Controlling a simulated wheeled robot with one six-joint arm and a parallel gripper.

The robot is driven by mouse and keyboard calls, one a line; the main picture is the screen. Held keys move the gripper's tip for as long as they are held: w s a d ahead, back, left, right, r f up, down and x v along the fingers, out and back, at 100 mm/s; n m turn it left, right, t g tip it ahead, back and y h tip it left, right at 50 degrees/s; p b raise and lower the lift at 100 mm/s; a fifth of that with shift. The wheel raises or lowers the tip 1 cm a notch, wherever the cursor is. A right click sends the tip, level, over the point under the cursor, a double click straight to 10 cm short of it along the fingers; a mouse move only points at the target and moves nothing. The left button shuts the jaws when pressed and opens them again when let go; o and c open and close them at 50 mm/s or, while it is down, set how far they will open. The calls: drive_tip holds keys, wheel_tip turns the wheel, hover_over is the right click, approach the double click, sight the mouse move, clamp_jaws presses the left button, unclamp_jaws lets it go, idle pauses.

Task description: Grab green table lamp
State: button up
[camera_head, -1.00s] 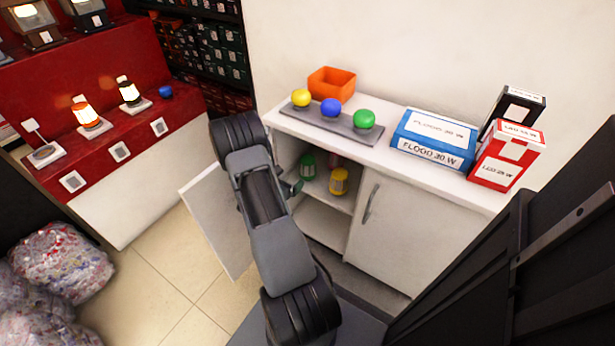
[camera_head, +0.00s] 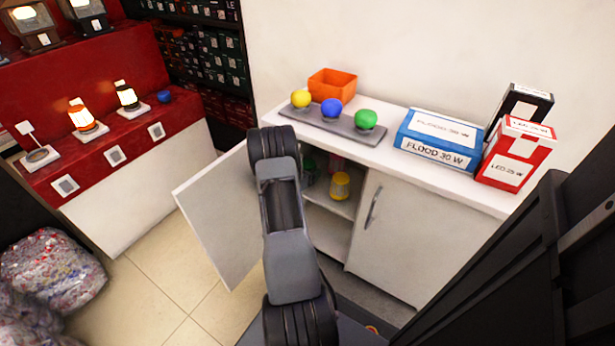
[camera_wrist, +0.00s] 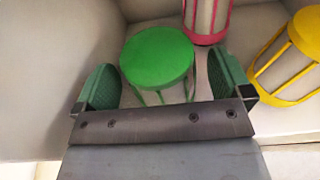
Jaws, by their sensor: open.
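The green table lamp (camera_wrist: 158,57) stands upright inside the open cabinet, with a round green top and thin green bars. In the wrist view it sits between the two green finger pads of my gripper (camera_wrist: 165,85), which is open with one pad on each side. I cannot tell whether either pad touches it. The lamp's lower part is hidden behind my gripper. In the head view my arm hides most of the lamp (camera_head: 309,170) and my gripper.
A red lamp (camera_wrist: 206,18) stands close behind the green one, and a yellow lamp (camera_wrist: 288,58) is to the right. The cabinet's left door (camera_head: 220,215) is open. The countertop (camera_head: 395,165) above holds colored balls, an orange bin (camera_head: 332,85) and boxes.

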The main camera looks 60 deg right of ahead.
drive_tip(key=shift+d+f, duration=0.15)
drive_tip(key=shift+d, duration=0.65)
drive_tip(key=c, duration=1.1)
